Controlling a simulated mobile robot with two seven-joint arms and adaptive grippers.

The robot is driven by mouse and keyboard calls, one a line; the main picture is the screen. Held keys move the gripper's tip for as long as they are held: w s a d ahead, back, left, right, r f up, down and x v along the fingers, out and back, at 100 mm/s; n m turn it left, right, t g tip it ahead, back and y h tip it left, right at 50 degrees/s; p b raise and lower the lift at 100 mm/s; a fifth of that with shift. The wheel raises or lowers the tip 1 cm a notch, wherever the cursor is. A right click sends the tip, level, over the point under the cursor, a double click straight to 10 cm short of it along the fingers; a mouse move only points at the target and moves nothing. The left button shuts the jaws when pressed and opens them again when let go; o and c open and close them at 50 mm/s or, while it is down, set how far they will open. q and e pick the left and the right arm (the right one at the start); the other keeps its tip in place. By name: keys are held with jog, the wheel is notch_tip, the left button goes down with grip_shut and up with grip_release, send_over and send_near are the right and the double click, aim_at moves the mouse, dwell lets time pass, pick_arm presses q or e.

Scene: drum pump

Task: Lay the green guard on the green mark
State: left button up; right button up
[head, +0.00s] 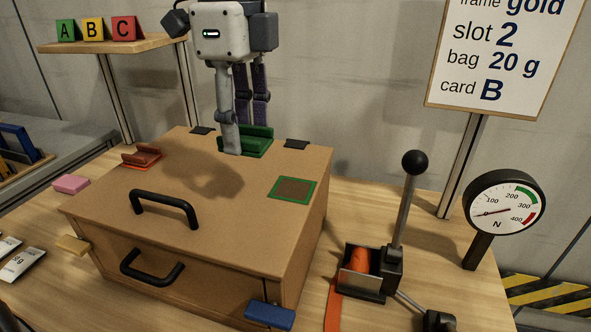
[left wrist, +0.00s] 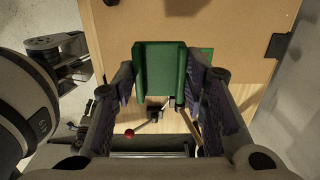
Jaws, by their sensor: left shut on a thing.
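The green guard (head: 259,136) is a channel-shaped piece near the back edge of the wooden box lid. My left gripper (head: 246,135) comes down over it from above and is shut on it. In the left wrist view the guard (left wrist: 162,72) sits between the two fingers. Whether it touches the lid is hard to tell. The green mark (head: 293,189), a green-edged square with a brown middle, lies bare on the lid's right side, in front and to the right of the guard. My right gripper is not in view.
A red guard (head: 142,156) lies at the lid's left. Black hinges (head: 297,144) sit at the back edge and a black handle (head: 165,207) at the front. A lever (head: 407,210) and gauge (head: 504,203) stand right. The lid's middle is clear.

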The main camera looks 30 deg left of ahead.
pick_arm(q)
send_over(291, 189)
notch_tip(291, 189, down, 7)
jog(key=shift+s+a+r, duration=0.1)
jog(key=shift+s, duration=0.05)
jog(key=shift+f, duration=1.7)
jog(key=o, duration=1)
jog(key=shift+w+f, duration=0.15)
jog(key=shift+w, duration=0.05)
notch_tip(291, 189, up, 12)
jog(key=shift+r, duration=0.2)
